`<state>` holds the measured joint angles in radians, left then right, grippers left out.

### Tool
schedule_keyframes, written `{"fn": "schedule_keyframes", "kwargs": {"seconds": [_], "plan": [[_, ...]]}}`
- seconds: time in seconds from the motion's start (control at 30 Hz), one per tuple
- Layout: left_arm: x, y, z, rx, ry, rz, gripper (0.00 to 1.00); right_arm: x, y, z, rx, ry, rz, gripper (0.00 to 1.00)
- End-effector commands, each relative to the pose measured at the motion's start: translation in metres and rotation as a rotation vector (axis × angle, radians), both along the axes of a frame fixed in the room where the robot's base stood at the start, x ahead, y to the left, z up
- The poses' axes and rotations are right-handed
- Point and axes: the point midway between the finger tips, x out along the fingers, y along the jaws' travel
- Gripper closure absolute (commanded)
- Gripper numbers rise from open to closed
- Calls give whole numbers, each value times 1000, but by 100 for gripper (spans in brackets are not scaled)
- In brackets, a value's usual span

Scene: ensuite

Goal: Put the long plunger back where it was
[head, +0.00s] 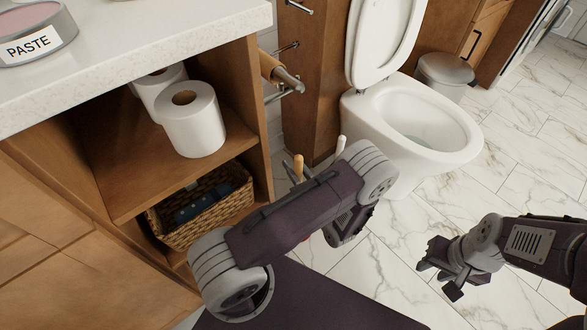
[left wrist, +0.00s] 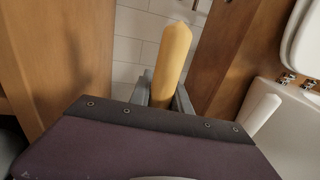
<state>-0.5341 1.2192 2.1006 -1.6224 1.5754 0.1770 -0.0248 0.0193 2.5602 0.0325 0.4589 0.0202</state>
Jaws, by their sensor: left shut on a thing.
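The plunger's yellow wooden handle (head: 298,166) sticks up behind my left arm in the head view. In the left wrist view the handle (left wrist: 172,58) stands nearly upright. My left gripper (left wrist: 163,94) is shut on it, with a grey finger on each side. The plunger's lower end is mostly hidden by my arm; a small reddish patch shows below the arm in the head view. I cannot tell whether it touches the floor. My right gripper (head: 440,268) is empty above the marble floor, its fingers apart.
A white handle (head: 341,145) stands close to the right of the plunger, near the toilet (head: 420,120). The wooden cabinet (head: 262,120) with paper rolls (head: 192,125) and a wicker basket (head: 222,210) is on the left. A bin (head: 445,72) is behind the toilet. Floor at right is clear.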

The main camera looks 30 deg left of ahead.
Motion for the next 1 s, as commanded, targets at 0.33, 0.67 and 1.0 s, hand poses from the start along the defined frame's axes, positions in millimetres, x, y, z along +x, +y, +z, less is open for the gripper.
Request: {"fn": "schedule_keyframes", "kwargs": {"seconds": [0.33, 0.67, 1.0], "plan": [[0, 0, -1, 0, 0, 0, 55, 0, 0, 0, 0, -1, 0, 64], [-1, -2, 4, -1, -1, -2, 55, 0, 0, 4, 0, -1, 0, 64], [-39, -62, 7, 0, -2, -8, 55, 0, 0, 34, 0, -1, 0, 64]]}}
